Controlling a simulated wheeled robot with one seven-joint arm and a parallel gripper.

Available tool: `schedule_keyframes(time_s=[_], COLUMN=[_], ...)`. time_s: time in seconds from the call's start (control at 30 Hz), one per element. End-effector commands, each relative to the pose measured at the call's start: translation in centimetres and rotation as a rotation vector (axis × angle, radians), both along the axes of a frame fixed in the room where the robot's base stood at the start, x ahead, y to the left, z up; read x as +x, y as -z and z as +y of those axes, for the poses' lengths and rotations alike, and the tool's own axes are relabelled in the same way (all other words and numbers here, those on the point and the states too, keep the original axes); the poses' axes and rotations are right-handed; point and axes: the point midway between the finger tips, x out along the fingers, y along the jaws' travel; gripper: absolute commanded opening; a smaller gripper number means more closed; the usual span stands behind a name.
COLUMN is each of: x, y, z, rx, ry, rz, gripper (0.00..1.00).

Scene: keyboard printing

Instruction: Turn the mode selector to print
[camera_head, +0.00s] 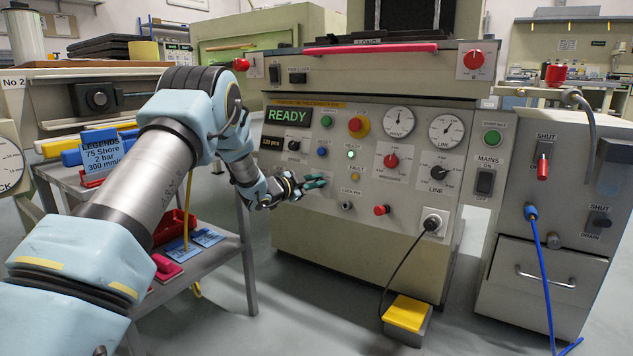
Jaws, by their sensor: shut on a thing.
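The grey-beige machine's control panel (330,215) stands in the middle of the view, with a lit green READY display (289,117) at its upper left. My gripper (318,182) reaches the lower left of this panel from the left. Its green fingertips are shut on a small control at the panel face, apparently the mode selector. The fingers hide that knob, so its pointer and setting cannot be read. A black knob (293,145) sits above the gripper, and a red-capped knob (392,161) sits to its right.
The key switch (346,206) and a red button (381,210) are close to the right of my gripper. A grey trolley (215,255) with coloured blocks stands beneath my arm. A yellow pedal (407,313) and a black cable (400,265) are in front of the machine.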

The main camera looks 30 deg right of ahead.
Motion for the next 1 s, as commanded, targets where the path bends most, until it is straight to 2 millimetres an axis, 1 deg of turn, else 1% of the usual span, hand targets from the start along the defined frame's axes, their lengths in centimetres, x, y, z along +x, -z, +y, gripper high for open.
schedule_keyframes(time_s=[0.17, 0.2, 0.4, 0.47, 0.67, 0.77, 0.87, 1.0], x=[-0.1, -0.1, -0.1, -0.1, 0.0, -0.1, -0.3, -1.0], y=[0.1, 0.1, 0.1, 0.1, 0.0, -0.1, -0.3, -0.8], z=[0.0, 0.0, 0.0, 0.0, 0.0, 0.4, 1.4, 3.9], rx=[0.002, 0.002, 0.001, 0.001, 0.000, 0.000, 0.002, 0.002], ry=[0.002, 0.002, 0.001, 0.001, 0.001, 0.000, -0.002, -0.002], rz=[0.001, 0.001, 0.001, 0.000, 0.001, 0.001, 0.001, 0.002], gripper=[0.00, 0.18, 0.41, 0.46, 0.46, 0.46, 0.46, 0.46])
